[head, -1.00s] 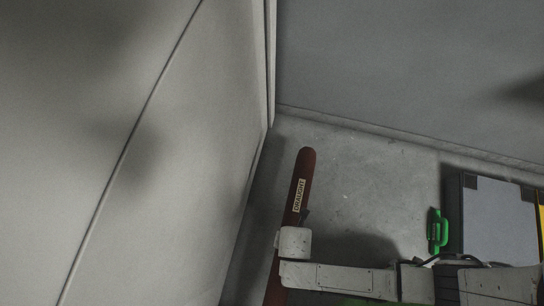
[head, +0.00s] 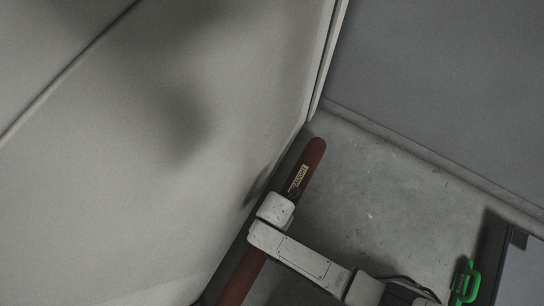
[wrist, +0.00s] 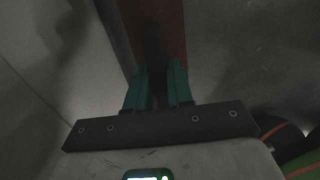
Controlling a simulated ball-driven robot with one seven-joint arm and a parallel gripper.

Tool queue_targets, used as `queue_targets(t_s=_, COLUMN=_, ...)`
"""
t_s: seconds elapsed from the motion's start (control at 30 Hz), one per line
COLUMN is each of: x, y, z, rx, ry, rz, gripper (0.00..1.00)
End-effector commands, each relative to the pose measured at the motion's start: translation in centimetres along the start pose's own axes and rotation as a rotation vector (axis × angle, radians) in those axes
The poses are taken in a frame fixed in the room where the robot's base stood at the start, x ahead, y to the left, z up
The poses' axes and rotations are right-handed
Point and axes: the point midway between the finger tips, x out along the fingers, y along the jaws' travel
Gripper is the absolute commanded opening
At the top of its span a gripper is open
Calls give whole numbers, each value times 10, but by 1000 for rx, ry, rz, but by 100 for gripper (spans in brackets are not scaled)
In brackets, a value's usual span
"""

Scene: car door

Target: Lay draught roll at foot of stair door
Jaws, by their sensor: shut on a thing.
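The draught roll (head: 308,165) is a long dark red tube with a pale label, running along the foot of the large pale door (head: 170,150) in the head view. It lies close beside the door; I cannot tell whether it touches door or floor.
A grey wall (head: 440,90) with a low skirting meets the door side at the far corner. A dark-edged case (head: 515,265) with a green handle (head: 466,283) stands at the lower right. The concrete floor (head: 385,195) between is clear.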

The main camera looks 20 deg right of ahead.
Motion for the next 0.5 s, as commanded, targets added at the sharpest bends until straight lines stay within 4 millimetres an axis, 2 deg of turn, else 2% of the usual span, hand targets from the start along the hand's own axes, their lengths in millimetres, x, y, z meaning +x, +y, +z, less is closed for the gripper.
queue_targets(t_s=0.03, x=12, y=8, z=3, rx=2, ry=-1, rz=4, gripper=0)
queue_targets(t_s=0.07, x=15, y=10, z=4, rx=1, ry=-1, rz=3, gripper=0)
queue_targets(t_s=0.37, x=27, y=22, z=10, rx=1, ry=-2, rz=3, gripper=0)
queue_targets(t_s=0.5, x=44, y=26, z=12, rx=0, ry=-1, rz=1, gripper=0)
